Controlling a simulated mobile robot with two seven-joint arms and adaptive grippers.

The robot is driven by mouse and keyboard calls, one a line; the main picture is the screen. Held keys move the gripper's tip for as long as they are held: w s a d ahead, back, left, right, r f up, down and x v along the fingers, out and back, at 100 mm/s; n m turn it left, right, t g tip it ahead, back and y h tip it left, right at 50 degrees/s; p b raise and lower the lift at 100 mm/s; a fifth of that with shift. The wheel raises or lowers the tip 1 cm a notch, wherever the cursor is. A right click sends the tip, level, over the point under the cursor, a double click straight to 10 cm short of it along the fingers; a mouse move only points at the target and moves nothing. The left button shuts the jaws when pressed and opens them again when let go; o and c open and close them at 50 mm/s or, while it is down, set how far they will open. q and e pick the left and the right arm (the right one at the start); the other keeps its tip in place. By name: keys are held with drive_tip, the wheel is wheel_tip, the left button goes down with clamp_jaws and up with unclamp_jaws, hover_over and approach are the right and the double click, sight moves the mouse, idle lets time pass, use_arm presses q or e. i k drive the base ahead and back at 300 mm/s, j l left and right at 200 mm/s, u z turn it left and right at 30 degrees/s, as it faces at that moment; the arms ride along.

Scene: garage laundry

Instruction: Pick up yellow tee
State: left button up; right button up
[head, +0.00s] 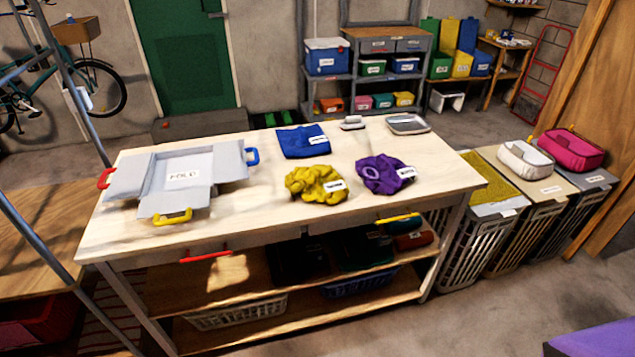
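The yellow tee (315,184) lies crumpled on the wooden table (270,219), near the middle of its front half. A small white tag shows on its right side. A blue folded cloth (303,141) lies behind it, and a crumpled purple cloth (384,174) lies to its right, a small gap apart. Neither of my grippers shows in the head view, so I cannot see whether they are open or shut.
A grey folding board (184,176) with red, blue and yellow handles takes up the table's left part. A small tray (408,124) sits at the back right. Lidded hampers (497,201) stand right of the table.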

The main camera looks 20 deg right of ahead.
sight(323, 184)
drive_tip(key=i+l, duration=0.15)
drive_tip(key=l, duration=0.2)
drive_tip(key=i+l+u, duration=0.1)
drive_tip(key=l, duration=0.3)
drive_tip(key=i+l, duration=0.15)
drive_tip(key=l, duration=0.2)
drive_tip(key=i+l, duration=0.15)
drive_tip(key=l, duration=0.25)
drive_tip(key=i+l+u, duration=0.1)
drive_tip(key=l, duration=0.25)
